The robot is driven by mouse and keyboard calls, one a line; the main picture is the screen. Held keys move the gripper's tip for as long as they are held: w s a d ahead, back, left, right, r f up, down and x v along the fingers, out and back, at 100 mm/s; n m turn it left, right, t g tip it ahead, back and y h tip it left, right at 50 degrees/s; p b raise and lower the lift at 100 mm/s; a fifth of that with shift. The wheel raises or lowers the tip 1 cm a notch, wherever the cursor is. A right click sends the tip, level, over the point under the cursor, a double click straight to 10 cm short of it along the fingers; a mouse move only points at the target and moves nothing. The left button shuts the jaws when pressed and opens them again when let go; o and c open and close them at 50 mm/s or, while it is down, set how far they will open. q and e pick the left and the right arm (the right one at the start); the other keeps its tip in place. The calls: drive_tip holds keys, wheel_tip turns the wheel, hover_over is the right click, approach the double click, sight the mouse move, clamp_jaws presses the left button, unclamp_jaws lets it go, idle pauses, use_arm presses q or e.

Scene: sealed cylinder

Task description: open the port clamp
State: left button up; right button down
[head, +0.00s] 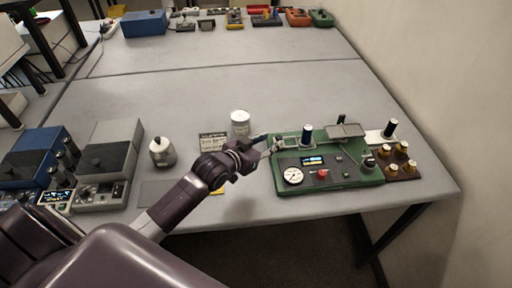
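A green device (330,185) stands on the grey table at right. It carries a round dial gauge, a small lit display, a red knob and a blue-topped post (306,133). A small metallic fitting (281,143) sits at its upper left corner; it may be the port clamp, but it is too small to tell its state. My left gripper (267,145) reaches in from the left, its fingers spread around or just beside that corner. I see nothing held between them, and cannot tell whether they touch the fitting. My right gripper is not in view.
A white can (240,123) stands just behind my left gripper. A brown block with gold-topped posts (401,163) adjoins the device at right.

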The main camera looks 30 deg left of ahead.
use_arm(q)
drive_tip(key=v, duration=0.9)
drive_tip(key=shift+f, duration=0.1)
